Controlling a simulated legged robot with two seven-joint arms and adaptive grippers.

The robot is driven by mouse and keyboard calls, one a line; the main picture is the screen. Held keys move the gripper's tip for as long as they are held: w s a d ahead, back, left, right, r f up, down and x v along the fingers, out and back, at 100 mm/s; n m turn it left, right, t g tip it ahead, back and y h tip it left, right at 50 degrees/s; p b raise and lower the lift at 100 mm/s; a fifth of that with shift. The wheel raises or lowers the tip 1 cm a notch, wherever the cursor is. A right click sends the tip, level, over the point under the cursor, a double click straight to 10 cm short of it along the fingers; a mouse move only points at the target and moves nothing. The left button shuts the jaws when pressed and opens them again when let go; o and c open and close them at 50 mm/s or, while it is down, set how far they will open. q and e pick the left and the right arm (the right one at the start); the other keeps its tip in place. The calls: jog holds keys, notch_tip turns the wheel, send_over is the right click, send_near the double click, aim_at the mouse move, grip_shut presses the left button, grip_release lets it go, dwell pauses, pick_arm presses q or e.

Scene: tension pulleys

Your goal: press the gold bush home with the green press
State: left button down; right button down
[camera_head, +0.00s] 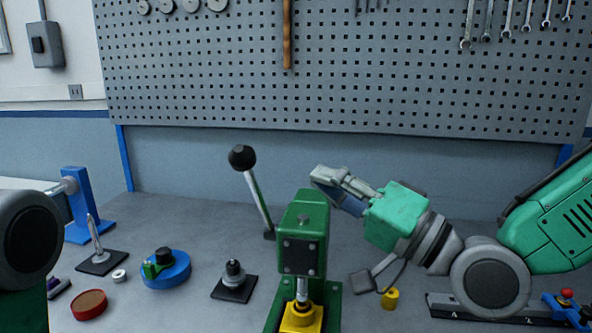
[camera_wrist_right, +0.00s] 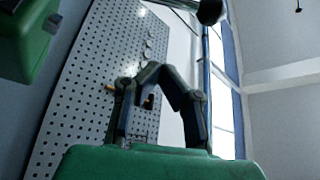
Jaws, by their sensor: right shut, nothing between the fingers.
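The green press (camera_head: 302,240) stands at the front middle. Its lever (camera_head: 258,198) leans up to the left and ends in a black knob (camera_head: 242,157). Its ram comes down onto a yellow piece (camera_head: 303,319) at the bottom edge; whether a bush sits there is unclear. A small gold cylinder (camera_head: 390,299), possibly the bush, stands on the bench right of the press. My right gripper (camera_head: 322,178) is shut and empty, above and just behind the press head, right of the knob. The wrist view shows its fingers (camera_wrist_right: 150,72) and the knob (camera_wrist_right: 209,11) apart. My left gripper is out of view.
Left of the press are a black-based spindle (camera_head: 234,279), a blue disc (camera_head: 167,272), a red-topped disc (camera_head: 89,304), a spike on a base (camera_head: 97,244) and a blue bracket (camera_head: 77,210). A dark rail (camera_head: 455,308) lies at right. A pegboard (camera_head: 350,80) stands behind.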

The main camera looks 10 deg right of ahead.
aim_at(259, 202)
jog(key=w+a+p, duration=0.2)
jog(key=w+a, duration=0.1)
jog(key=a, duration=0.5)
jog(key=shift+r, duration=0.25)
jog(key=shift+d, duration=0.15)
jog(key=shift+s, duration=0.15)
